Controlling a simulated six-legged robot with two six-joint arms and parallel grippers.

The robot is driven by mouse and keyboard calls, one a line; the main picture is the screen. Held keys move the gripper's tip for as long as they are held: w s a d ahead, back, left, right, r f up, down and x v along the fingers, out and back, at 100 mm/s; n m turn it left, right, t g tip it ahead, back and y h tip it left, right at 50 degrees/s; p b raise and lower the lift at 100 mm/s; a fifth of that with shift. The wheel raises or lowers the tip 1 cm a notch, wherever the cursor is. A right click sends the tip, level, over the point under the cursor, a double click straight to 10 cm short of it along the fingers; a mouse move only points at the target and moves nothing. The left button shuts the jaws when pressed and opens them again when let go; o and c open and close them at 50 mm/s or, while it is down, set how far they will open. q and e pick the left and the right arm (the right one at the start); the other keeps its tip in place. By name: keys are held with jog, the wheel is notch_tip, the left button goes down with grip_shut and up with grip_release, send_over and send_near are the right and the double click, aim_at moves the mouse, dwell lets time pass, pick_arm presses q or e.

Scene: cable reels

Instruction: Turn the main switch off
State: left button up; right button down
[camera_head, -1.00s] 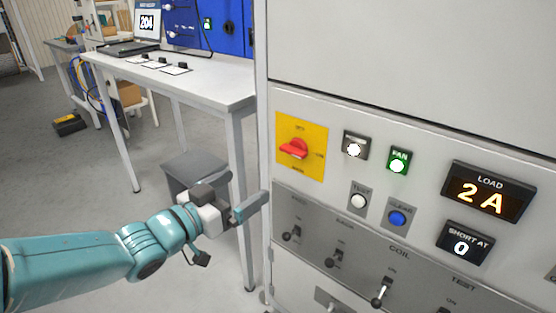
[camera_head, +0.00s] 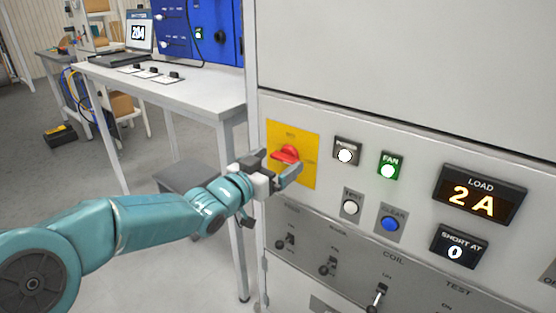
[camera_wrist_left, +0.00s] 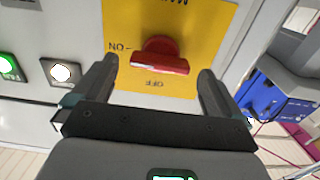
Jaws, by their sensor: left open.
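The main switch is a red rotary handle (camera_head: 286,153) on a yellow plate (camera_head: 309,174) at the left of the grey panel. In the left wrist view the red handle (camera_wrist_left: 160,57) lies between and beyond the two fingertips, its bar crosswise in the picture. The yellow plate there (camera_wrist_left: 118,22) carries the words ON and OFF, seen upside down. My left gripper (camera_head: 281,172) is open just in front of the plate, and its fingers (camera_wrist_left: 158,80) show on both sides of the handle, with no clear contact. My right gripper is not in view.
Beside the switch are a white lamp button (camera_head: 345,156), a green FAN button (camera_head: 388,171), a blue CLEAR button (camera_head: 390,223) and a LOAD display (camera_head: 479,195) reading 2 A. Toggle switches (camera_head: 328,266) line the panel below. A white table (camera_head: 190,93) stands at left.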

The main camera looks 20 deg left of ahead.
pick_arm(q)
jog(key=shift+w+d, duration=0.25)
jog(key=shift+w, duration=0.2)
jog(key=shift+c, duration=0.4)
jog(key=c, duration=1)
